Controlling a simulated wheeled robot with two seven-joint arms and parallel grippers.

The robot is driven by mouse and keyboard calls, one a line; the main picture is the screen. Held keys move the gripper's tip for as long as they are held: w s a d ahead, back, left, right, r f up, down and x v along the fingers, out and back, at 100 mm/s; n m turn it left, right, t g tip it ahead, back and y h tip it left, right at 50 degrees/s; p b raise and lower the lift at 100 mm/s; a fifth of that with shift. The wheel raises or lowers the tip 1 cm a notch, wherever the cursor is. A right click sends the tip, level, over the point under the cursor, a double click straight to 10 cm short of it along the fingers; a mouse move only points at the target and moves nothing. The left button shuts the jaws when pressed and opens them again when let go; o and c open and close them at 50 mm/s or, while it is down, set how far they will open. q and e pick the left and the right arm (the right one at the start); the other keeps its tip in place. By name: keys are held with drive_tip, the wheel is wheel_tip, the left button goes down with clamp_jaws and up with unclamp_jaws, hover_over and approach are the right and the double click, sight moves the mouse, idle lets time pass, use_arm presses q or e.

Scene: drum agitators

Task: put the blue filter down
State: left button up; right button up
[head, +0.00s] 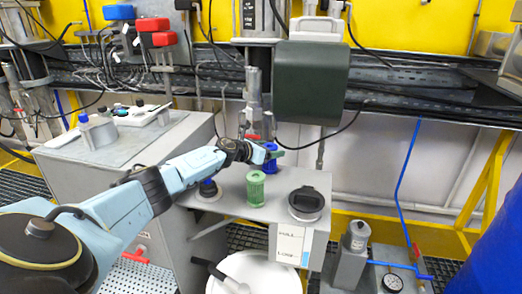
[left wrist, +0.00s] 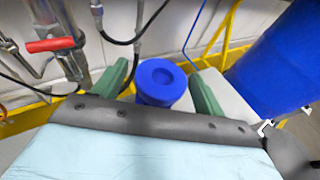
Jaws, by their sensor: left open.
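The blue filter (head: 270,164) stands upright at the back of a small grey bench top, behind a green filter (head: 256,188). My left gripper (head: 272,153) is at the blue filter's upper part, its fingers partly covering it in the head view. In the left wrist view the blue filter (left wrist: 160,82) sits between the two green fingers (left wrist: 160,88) of the open gripper, with a gap on each side. The filter's lower part is hidden there by the gripper body. My right gripper is not in view.
A dark round lid or cap (head: 306,204) sits at the bench's right. A metal pipe with a red handle (head: 252,98) hangs close behind the gripper. A white drum (head: 252,273) stands in front below.

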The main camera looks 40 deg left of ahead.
use_arm(q)
drive_tip(key=shift+s+r, duration=0.15)
drive_tip(key=shift+s, duration=0.2)
drive_tip(key=d+p+v, duration=0.1)
drive_tip(key=v, duration=1)
drive_tip(key=shift+s+a, duration=0.15)
drive_tip(key=shift+a, duration=0.35)
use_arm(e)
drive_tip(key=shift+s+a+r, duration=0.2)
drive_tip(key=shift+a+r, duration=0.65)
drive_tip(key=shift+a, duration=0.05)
use_arm(q)
drive_tip(key=shift+r, duration=0.1)
drive_tip(key=shift+d+p, duration=0.1)
drive_tip(key=shift+p, duration=0.25)
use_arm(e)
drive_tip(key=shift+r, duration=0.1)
